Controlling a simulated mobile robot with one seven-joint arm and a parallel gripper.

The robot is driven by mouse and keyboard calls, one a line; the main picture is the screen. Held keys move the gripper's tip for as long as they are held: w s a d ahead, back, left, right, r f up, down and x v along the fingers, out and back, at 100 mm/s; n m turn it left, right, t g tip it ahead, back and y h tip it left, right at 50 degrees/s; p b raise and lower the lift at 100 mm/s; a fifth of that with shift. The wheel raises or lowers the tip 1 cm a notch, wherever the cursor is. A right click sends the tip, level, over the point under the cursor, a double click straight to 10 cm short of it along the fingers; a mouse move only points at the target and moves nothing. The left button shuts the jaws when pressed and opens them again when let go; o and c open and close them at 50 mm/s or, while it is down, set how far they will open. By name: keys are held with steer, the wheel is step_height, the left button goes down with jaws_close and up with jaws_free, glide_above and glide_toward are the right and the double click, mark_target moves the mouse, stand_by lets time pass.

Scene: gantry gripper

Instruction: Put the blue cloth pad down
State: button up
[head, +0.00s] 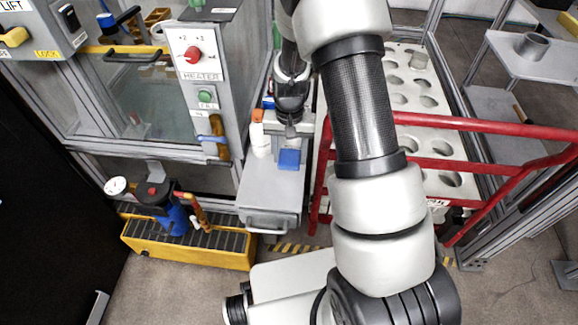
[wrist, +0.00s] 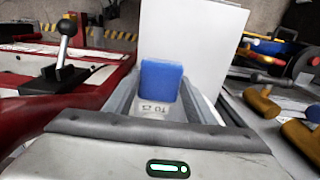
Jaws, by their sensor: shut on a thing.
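The blue cloth pad (head: 289,159) shows in the head view just below my gripper (head: 290,133), over the grey top of a narrow drawer cabinet (head: 268,188). In the wrist view the pad (wrist: 160,80) stands up as a blue block between the two grey fingers of my gripper (wrist: 163,98). My gripper is shut on the pad. I cannot tell whether the pad's lower edge touches the cabinet top. The fingertips are small and partly hidden in the head view.
A white bottle with an orange cap (head: 258,138) stands left of the pad. Red rails (head: 440,163) and a white rack with round holes (head: 447,180) are to the right. A heater panel (head: 194,55) is to the left. The cabinet's front top is clear.

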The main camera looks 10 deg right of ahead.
mark_target(289, 164)
steer(key=shift+f+b, duration=0.4)
steer(key=shift+f, duration=1.8)
steer(key=shift+f, duration=0.25)
steer(key=o, duration=1.1)
steer(key=shift+r, duration=0.1)
